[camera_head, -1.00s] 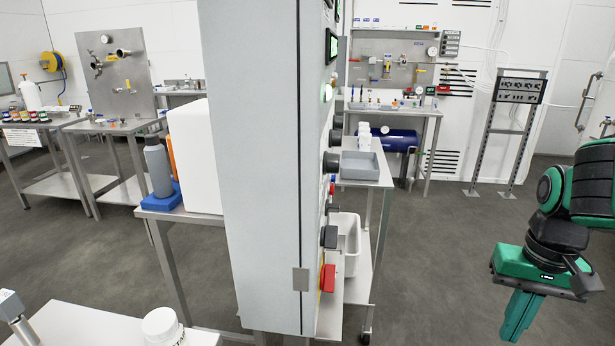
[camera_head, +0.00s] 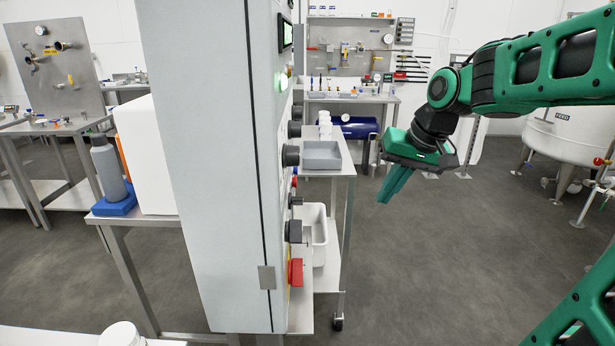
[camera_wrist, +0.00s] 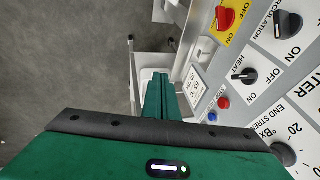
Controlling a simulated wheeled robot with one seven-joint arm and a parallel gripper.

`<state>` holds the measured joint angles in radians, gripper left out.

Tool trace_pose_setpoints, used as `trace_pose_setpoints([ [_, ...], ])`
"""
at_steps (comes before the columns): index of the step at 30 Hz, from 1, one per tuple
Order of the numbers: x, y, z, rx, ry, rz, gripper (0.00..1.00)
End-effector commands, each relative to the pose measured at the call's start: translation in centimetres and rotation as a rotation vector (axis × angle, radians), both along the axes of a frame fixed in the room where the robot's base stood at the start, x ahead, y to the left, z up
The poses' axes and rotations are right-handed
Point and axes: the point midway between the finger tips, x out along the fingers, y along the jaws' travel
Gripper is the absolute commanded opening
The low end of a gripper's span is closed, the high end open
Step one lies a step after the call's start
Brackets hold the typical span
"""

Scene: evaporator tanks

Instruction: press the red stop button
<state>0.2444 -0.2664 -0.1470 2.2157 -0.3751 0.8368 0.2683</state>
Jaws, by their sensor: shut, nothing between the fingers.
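The small red stop button (camera_wrist: 223,103) sits on the grey control panel in the wrist view, next to a small blue button (camera_wrist: 212,117). In the head view the panel is edge-on, and a small red spot (camera_head: 294,182) on its face looks like the same button. My gripper (camera_head: 385,199) is shut and empty, to the right of the panel face and apart from it, its fingers pointing down and slightly left. In the wrist view the closed green fingers of my gripper (camera_wrist: 161,77) lie left of the red button, not touching it.
The tall grey cabinet (camera_head: 205,170) carries several black knobs and a red switch (camera_head: 295,272), which sits on yellow in the wrist view (camera_wrist: 225,17). A trolley with a grey tray (camera_head: 321,155) and white bin (camera_head: 318,235) stands behind. The floor right of the cabinet is clear.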

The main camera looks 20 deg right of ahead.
Motion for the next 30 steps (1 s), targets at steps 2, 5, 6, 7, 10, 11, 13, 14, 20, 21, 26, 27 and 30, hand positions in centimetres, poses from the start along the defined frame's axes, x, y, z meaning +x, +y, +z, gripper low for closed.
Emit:
trace_pose_setpoints([
  [2,4.2,1.8,2.2,0.043,-0.071,0.052,0.00],
  [5,7.5,4.0,4.5,0.093,-0.139,0.105,0.00],
  [6,8.3,4.7,5.1,0.109,-0.155,0.120,0.00],
  [7,8.8,5.1,5.5,0.119,-0.166,0.130,0.00],
  [10,9.7,5.9,6.3,0.139,-0.185,0.149,0.00],
  [11,9.8,6.0,6.4,0.142,-0.188,0.152,0.00],
  [13,9.9,6.0,6.4,0.144,-0.190,0.154,0.00],
  [14,9.8,6.0,6.4,0.143,-0.189,0.152,0.00],
  [20,9.8,5.9,6.3,0.142,-0.189,0.151,0.00],
  [21,9.8,5.9,6.3,0.142,-0.188,0.150,0.00],
  [26,10.4,6.3,5.2,0.143,-0.187,0.149,0.00],
  [27,10.7,6.4,4.8,0.143,-0.186,0.150,0.00],
  [30,11.5,7.0,3.4,0.143,-0.184,0.150,0.00],
])
